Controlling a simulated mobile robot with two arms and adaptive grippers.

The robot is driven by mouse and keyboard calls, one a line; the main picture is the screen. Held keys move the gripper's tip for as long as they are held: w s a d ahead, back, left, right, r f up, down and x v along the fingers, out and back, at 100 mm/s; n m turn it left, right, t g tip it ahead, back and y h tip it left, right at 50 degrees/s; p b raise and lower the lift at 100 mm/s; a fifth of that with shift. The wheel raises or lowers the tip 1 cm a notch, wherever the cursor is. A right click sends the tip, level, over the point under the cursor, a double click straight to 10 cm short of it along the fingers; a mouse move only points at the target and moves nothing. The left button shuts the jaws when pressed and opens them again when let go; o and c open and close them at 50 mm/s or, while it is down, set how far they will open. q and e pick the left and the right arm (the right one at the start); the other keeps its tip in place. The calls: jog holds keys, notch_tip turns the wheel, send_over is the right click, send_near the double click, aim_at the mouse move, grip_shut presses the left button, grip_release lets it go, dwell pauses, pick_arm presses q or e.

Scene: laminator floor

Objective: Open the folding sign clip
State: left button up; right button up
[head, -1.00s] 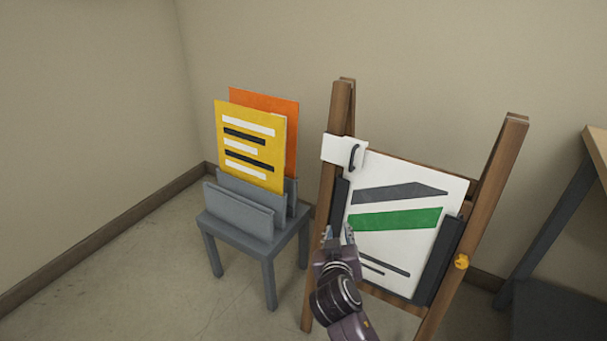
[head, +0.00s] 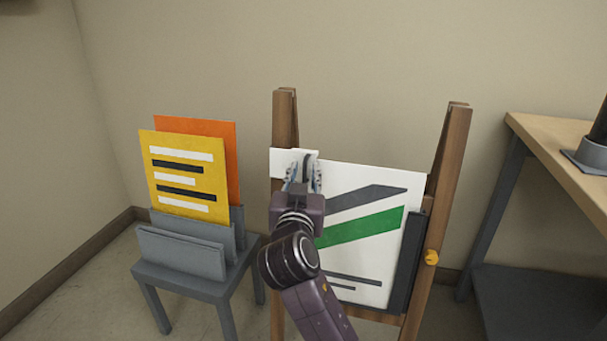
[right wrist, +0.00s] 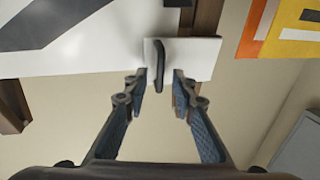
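The folding sign clip is a white plate (head: 281,160) with a dark handle, at the upper left corner of the white sign on the wooden easel. In the right wrist view the white clip plate (right wrist: 205,57) and its dark upright handle (right wrist: 159,66) show ahead of my fingertips. My right gripper (head: 303,175) is in front of the clip in the head view and hides part of it. In the right wrist view its two fingers (right wrist: 157,85) are apart, with the handle between their lines and nothing gripped. My left gripper is not in view.
The white sign (head: 366,258) with grey and green bars rests on the easel (head: 450,160). A yellow knob (head: 431,257) is on its right leg. A grey rack (head: 180,258) with yellow and orange boards stands left. A wooden-topped table (head: 550,140) is at right.

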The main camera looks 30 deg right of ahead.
jog(key=shift+w+d, duration=0.25)
grip_shut()
dwell(0.3)
